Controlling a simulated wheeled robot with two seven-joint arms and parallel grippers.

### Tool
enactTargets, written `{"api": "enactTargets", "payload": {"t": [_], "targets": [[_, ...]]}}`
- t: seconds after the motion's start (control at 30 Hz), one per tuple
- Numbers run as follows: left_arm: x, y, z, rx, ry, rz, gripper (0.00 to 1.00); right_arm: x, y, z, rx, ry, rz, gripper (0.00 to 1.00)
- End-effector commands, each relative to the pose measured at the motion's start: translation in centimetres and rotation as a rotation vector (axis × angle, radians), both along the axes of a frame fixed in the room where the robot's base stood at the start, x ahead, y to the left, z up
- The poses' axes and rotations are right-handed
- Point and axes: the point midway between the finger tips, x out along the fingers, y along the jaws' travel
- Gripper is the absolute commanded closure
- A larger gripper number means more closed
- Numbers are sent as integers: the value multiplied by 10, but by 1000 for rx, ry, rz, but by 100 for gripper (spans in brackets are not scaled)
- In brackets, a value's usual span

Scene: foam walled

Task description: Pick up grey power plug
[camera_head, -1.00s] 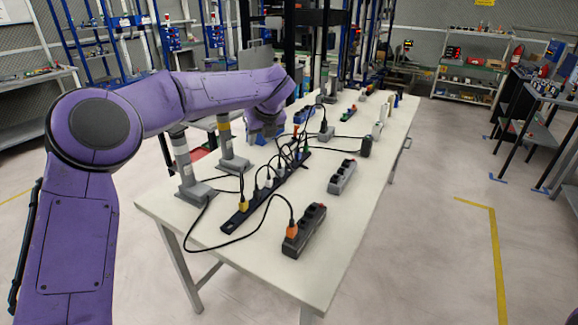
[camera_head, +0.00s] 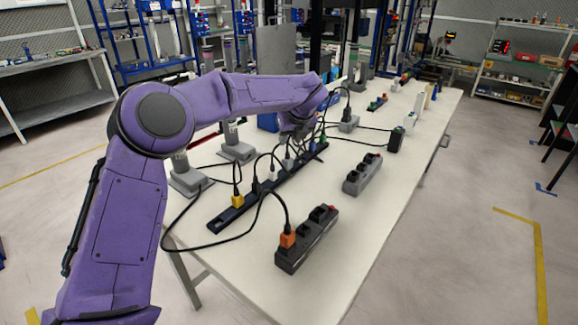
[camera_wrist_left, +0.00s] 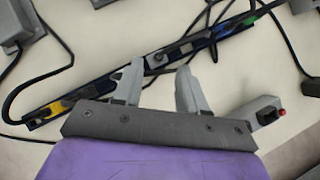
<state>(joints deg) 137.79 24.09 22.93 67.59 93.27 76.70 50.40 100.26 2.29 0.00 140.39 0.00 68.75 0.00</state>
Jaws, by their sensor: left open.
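A long dark power strip (camera_head: 226,219) lies lengthwise on the white table with a row of corded plugs in it. One grey plug (camera_head: 288,163) stands upright in the strip's middle, near a yellow plug (camera_head: 237,200) and a black plug (camera_head: 256,187). My left gripper (camera_head: 297,139) is over the far half of the strip, partly hiding plugs there. In the left wrist view its fingers (camera_wrist_left: 158,84) are apart, with the strip (camera_wrist_left: 120,75) crossing beyond the tips. A grey plug (camera_wrist_left: 184,49) shows just past them. Nothing is visibly held. My right gripper is not in view.
A dark power block with an orange plug (camera_head: 288,239) lies at the near right, and a grey block (camera_head: 362,176) lies right of the strip. Black cords loop over the strip. Grey stands (camera_head: 238,150) line the left edge. The table's right side is mostly clear.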

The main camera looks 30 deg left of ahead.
Motion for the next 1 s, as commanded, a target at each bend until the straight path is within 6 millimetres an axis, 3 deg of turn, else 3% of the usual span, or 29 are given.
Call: {"api": "enactTargets", "payload": {"t": [0.4,0.67,0.7,0.8,0.83,1.0], "targets": [[20,25,-53,0,0,5,59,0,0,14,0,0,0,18],[23,29,-60,0,-2,4,59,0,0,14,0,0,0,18],[23,29,-60,0,-2,4,62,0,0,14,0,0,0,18],[23,29,-60,0,-2,4,95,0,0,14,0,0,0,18],[22,29,-60,0,-2,4,100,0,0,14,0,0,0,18],[22,29,-60,0,-1,4,100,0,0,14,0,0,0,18]]}}
